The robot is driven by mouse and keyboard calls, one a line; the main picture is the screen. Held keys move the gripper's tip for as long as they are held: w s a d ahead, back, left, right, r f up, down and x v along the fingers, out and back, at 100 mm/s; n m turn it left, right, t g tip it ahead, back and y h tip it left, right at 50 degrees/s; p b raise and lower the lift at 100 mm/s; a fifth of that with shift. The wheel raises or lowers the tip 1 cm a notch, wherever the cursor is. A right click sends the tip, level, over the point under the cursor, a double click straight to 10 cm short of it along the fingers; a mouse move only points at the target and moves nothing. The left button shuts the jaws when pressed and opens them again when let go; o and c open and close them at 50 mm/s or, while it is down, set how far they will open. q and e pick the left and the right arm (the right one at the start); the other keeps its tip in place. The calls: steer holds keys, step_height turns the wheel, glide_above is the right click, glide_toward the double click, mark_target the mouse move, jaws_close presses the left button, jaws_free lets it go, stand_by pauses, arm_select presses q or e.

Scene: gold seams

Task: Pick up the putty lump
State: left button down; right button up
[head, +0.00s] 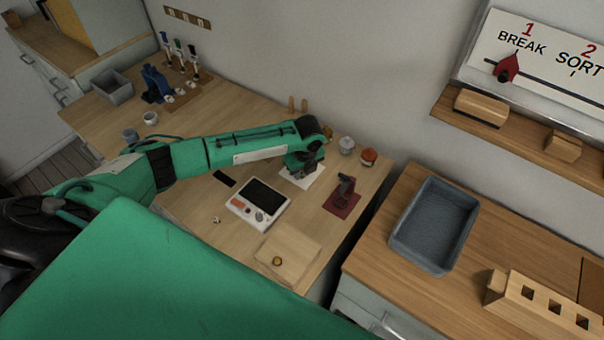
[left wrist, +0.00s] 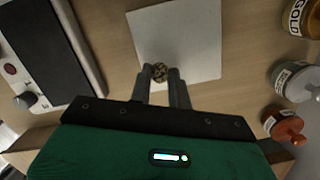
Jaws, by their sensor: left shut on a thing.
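The putty lump (left wrist: 159,69) is a small, brown, mottled piece between the fingertips of my left gripper (left wrist: 160,74) in the left wrist view. The fingers are shut on it, one on each side. It shows over a white sheet (left wrist: 195,35) on the wooden table; I cannot tell whether it touches the sheet. In the head view my left gripper (head: 300,171) points down over this sheet (head: 313,178), and the lump is hidden there. My right gripper is not in view.
A white device with a dark screen (head: 257,203) stands near the sheet. A dark red mat (head: 341,207) carries a small stand. Grey (head: 346,145) and orange-red (head: 369,158) jars stand behind. A wooden board (head: 298,250) lies in front. A blue-grey tray (head: 401,254) sits on the right counter.

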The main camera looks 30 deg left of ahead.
mark_target(302, 174)
arm_select(q)
step_height(302, 174, up, 18)
steer(key=b, duration=0.3)
steer(key=s+d+f+n+g, duration=0.1)
steer(key=s+d+n, duration=0.3)
steer(key=s+n, duration=0.3)
steer(key=s+d+f+n+g+h, duration=0.1)
steer(key=s+d+n, duration=0.3)
steer(key=n, duration=1.3)
steer(key=s, duration=0.3)
steer(key=shift+g+h, duration=0.3)
steer(key=shift+g, duration=0.1)
steer(key=shift+s, duration=0.1)
